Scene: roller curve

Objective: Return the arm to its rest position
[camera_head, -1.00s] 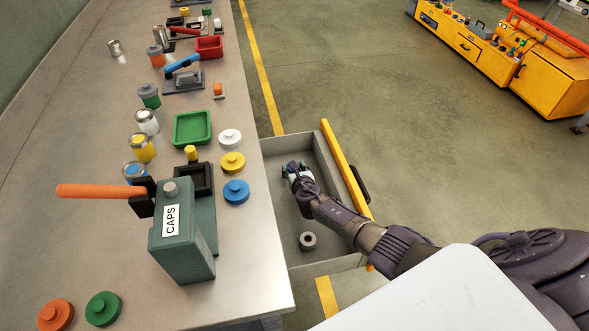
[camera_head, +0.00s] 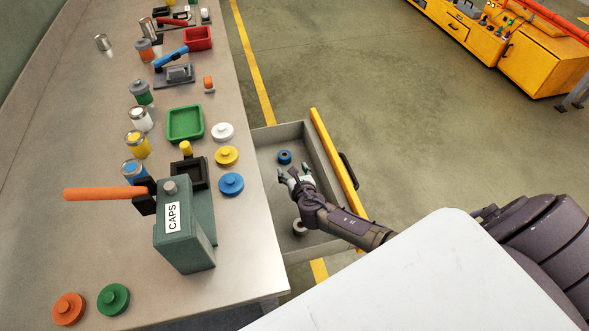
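My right arm reaches in from the right. Its gripper (camera_head: 293,172) is over the open drawer (camera_head: 270,135), with its fingers spread apart and nothing between them. A small blue ring-shaped part (camera_head: 284,157) lies on the drawer floor just beyond the fingertips, apart from them. A grey ring-shaped part (camera_head: 299,227) lies nearer in the drawer, partly hidden by my wrist. My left gripper is not in view.
The drawer's yellow front edge (camera_head: 335,160) is close to my forearm. The workbench (camera_head: 80,215) on the left holds a green cap press (camera_head: 187,245) with an orange lever, cans, several coloured caps and a green tray (camera_head: 170,137). Open floor lies beyond the drawer.

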